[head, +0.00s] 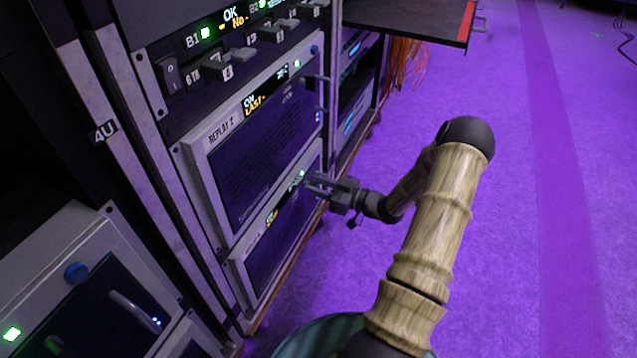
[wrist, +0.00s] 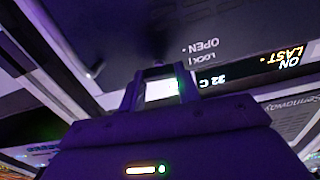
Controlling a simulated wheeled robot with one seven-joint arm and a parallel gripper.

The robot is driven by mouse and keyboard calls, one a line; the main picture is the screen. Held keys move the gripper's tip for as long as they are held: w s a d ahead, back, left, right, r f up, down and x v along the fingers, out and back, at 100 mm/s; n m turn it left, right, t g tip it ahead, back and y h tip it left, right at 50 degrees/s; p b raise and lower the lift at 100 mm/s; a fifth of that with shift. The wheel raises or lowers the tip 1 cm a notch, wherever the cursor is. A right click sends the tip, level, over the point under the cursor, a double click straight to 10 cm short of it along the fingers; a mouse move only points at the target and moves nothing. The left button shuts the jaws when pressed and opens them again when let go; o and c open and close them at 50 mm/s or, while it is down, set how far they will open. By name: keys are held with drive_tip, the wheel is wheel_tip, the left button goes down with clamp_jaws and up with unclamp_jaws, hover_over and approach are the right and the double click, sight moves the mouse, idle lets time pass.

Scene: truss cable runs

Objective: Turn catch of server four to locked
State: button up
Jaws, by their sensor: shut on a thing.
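The lower server (head: 268,262) sits in the rack below the one labelled REPLAY 2; its own label is too small for me to read. My gripper (head: 312,187) is at the upper right of its front. In the wrist view, the server's dark face (wrist: 250,25) bears upside-down OPEN and LOCK marks (wrist: 202,54) just right of my fingertips. My gripper (wrist: 158,85) is shut on the catch there, which the fingers largely hide. I cannot tell clearly which mark the catch points at.
The REPLAY 2 server (head: 255,125) is directly above, with a handle on its right side. A dark shelf (head: 410,20) juts out at upper right, with orange cables (head: 402,62) hanging below. Another unit (head: 95,290) stands at lower left. The purple floor at right is clear.

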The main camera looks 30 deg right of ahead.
drive_tip(key=m+p, duration=0.1)
drive_tip(key=p, duration=0.1)
drive_tip(key=m+p, duration=0.2)
drive_tip(key=p, duration=0.1)
drive_tip(key=shift+r+m+p, duration=0.3)
drive_tip(key=m+p, duration=0.4)
drive_tip(key=shift+w+d+f+m, duration=0.1)
drive_tip(key=shift+f+m, duration=0.05)
drive_tip(key=shift+m, duration=0.15)
drive_tip(key=m+p, duration=0.1)
drive_tip(key=m, duration=0.1)
drive_tip(key=m+p, duration=0.2)
drive_tip(key=shift+f+m, duration=0.2)
drive_tip(key=shift+m, duration=0.1)
drive_tip(key=shift+d+f+m+p, duration=0.15)
drive_tip(key=shift+m+p, duration=0.55)
drive_tip(key=shift+m, duration=1.5)
drive_tip(key=o, duration=1)
drive_tip(key=p+v, duration=0.4)
drive_tip(key=v, duration=1.3)
drive_tip(key=shift+d+f, duration=0.1)
